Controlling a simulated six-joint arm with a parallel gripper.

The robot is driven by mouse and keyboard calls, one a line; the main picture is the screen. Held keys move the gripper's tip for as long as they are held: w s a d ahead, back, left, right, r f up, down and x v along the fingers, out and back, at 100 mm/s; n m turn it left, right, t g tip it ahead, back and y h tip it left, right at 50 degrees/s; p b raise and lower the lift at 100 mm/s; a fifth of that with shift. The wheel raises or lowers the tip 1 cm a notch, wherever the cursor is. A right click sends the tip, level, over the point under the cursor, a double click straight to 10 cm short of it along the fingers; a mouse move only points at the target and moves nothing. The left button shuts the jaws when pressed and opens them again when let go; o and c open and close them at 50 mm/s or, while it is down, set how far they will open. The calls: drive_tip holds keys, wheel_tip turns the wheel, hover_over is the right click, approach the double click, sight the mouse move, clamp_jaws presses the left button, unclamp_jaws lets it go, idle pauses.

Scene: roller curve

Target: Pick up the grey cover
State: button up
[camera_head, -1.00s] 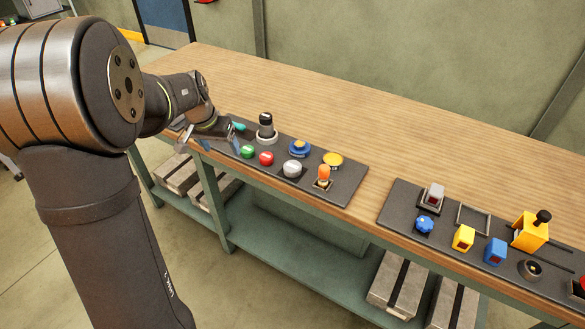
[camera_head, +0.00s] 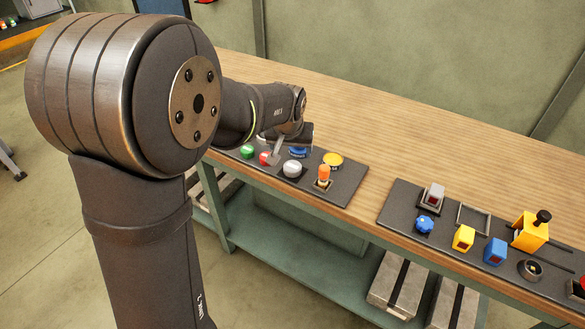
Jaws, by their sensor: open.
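A small grey block-like piece, which looks like the grey cover (camera_head: 435,195), sits on a dark base at the back left of the right panel (camera_head: 395,205). My gripper (camera_head: 272,150) is above the left panel (camera_head: 347,190), near the red and blue buttons, well to the left of the grey piece. Its jaws are open, and I see nothing between them. My arm partly hides the gripper and the left end of that panel.
The left panel holds a green button (camera_head: 247,152), a grey knob (camera_head: 292,168), a yellow button (camera_head: 333,160) and an orange-topped lever (camera_head: 323,176). Near the grey piece are a blue knob (camera_head: 425,225), an empty frame (camera_head: 474,218) and a yellow block (camera_head: 530,231). Bare wooden tabletop (camera_head: 400,130) lies behind.

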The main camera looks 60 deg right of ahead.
sight(293, 166)
drive_tip(key=x, duration=1)
drive_tip(key=shift+w+f, duration=0.15)
drive_tip(key=c, duration=1)
drive_tip(key=shift+c, duration=0.2)
